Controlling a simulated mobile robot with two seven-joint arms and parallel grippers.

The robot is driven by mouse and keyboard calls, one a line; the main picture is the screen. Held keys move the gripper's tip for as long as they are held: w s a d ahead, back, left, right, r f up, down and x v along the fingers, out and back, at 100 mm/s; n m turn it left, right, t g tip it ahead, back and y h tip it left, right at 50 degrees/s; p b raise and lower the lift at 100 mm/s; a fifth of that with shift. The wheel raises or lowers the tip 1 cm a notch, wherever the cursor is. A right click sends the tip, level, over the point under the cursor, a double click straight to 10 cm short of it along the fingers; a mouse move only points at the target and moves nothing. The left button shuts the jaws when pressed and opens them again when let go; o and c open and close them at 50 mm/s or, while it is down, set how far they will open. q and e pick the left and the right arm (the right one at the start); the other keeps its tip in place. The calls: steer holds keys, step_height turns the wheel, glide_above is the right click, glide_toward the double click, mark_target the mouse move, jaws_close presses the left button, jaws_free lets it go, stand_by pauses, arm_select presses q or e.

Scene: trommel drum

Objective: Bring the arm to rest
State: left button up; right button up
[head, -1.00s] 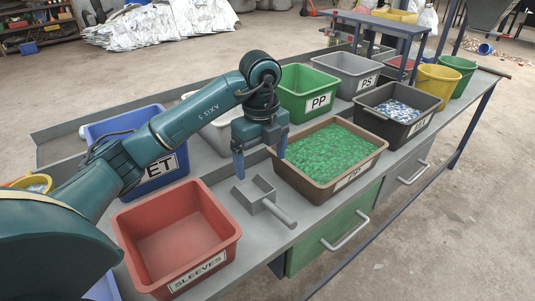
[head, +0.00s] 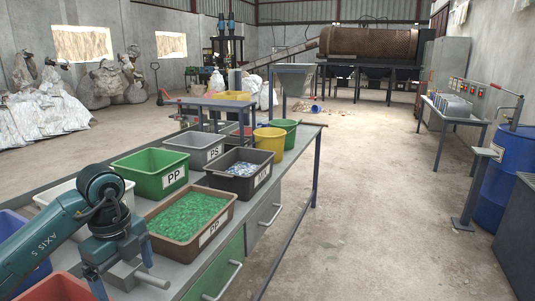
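My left arm comes in from the left edge of the head view, dark teal, with its gripper (head: 122,272) pointing down over the grey bench top. My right arm and gripper are not in view.
The bench (head: 62,184) also holds a green PP bin (head: 150,185), a grey PS bin (head: 196,157), a dark flake bin (head: 240,186) and a yellow bucket (head: 270,155). A red bin (head: 55,289) is at the lower left. Open floor (head: 375,210) lies right of the bench.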

arm_select(q)
steer(key=s+d+f+m+g+h+p, duration=0.1)
steer(key=s+d+f+m+h, duration=0.2)
steer(key=d, duration=0.5)
steer(key=s+d+f+m+g+h, duration=0.1)
steer(key=s+d+f+m+h, duration=0.1)
steer(key=d+h, duration=0.4)
steer(key=s+d+r+n+t+h+p, duration=0.35)
steer(key=d+r+t+h, duration=0.4)
steer(key=d+h, duration=0.35)
steer(key=w+a+f+n+t+y, duration=0.1)
steer(key=a+f+n+t+y, duration=0.65)
steer(key=n+t+y, duration=0.7)
steer(key=s+a+f+n+g+y, duration=0.1)
steer(key=s+a+f+n+g, duration=0.1)
steer(key=f, duration=0.5)
steer(key=s+a+f+n+g+y+p, duration=0.1)
steer(key=s+a+f+n+g, duration=0.1)
steer(key=s+f+n+g, duration=0.2)
steer(key=s+f+g, duration=0.3)
steer(key=s, duration=0.1)
steer(key=shift+s+a+p, duration=0.3)
steer(key=shift+s, duration=0.1)
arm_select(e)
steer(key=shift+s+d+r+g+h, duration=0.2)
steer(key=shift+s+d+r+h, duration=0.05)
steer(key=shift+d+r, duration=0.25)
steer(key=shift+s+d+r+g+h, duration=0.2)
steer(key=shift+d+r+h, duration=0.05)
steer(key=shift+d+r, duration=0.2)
